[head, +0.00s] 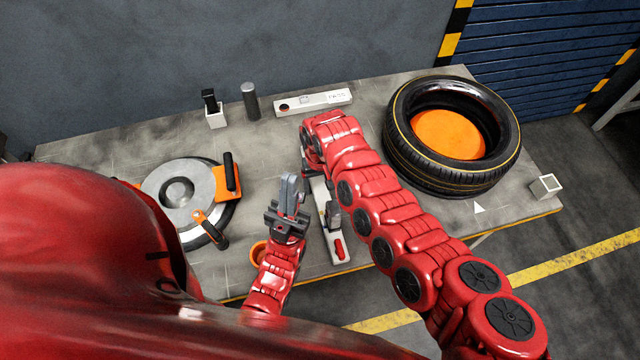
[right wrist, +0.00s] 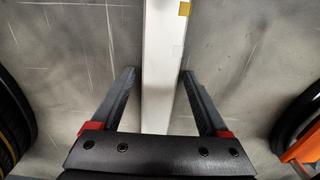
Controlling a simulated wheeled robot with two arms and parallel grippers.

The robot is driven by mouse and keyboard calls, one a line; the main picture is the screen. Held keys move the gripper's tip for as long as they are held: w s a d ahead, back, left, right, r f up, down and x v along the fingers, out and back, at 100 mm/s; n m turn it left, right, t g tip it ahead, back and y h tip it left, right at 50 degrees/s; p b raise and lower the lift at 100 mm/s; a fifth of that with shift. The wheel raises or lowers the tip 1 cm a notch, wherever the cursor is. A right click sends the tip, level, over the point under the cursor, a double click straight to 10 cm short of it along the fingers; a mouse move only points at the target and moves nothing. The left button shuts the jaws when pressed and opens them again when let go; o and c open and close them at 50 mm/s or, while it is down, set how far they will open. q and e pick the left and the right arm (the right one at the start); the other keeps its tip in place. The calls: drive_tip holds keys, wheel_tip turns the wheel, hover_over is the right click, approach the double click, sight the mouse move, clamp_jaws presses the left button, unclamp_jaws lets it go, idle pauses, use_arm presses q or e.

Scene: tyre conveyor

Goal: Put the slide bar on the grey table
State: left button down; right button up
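A long pale slide bar (head: 326,206) with a dark slider and a red handle lies on the grey table (head: 120,150), its near end close to the front edge. In the right wrist view the bar (right wrist: 163,60) runs between the two fingers of my right gripper (right wrist: 157,85). The fingers are open, one on each side, with a visible gap to the bar. In the head view my right arm hides the bar's far end and most of that gripper. My left gripper (head: 289,188) is left of the bar, apart from it; its finger opening is unclear.
A tyre (head: 400,150) with an orange centre lies on the right. A round metal disc tool (head: 160,185) with orange brackets lies on the left. Another pale bar (head: 315,101), a black cylinder (head: 250,100) and a small block (head: 214,115) stand along the back.

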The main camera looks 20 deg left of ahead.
drive_tip(key=shift+o, duration=0.2)
wheel_tip(320, 180, up, 12)
drive_tip(key=p, duration=0.7)
drive_tip(key=shift+p, duration=0.35)
drive_tip(key=shift+r, duration=0.1)
